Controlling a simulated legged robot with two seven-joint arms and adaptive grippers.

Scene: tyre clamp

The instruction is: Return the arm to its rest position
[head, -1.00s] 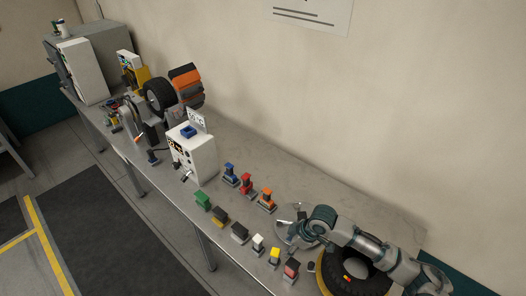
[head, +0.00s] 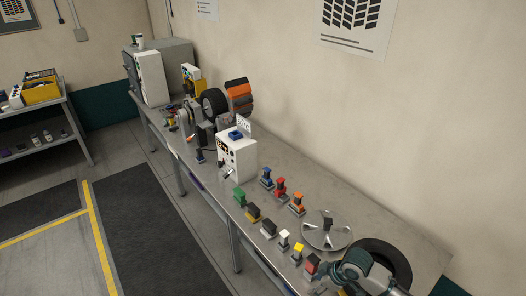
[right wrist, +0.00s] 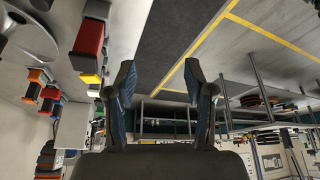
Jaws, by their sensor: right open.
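My right arm (head: 362,270) comes in at the bottom right of the head view, at the front side of the bench beside the black tyre (head: 392,258). In the right wrist view my right gripper (right wrist: 159,82) is open, with two dark blue fingers apart and nothing between them. Bench blocks, including a red one (right wrist: 88,38), show to the left of the fingers, clear of them. The arm hides part of the tyre in the head view. My left gripper is not in view.
The bench (head: 345,195) carries a silver disc (head: 327,230), several coloured blocks, a white control box (head: 237,155) and a wheel machine (head: 214,104). A shelf (head: 40,125) stands at the far left. Dark mats (head: 135,220) cover open floor before the bench.

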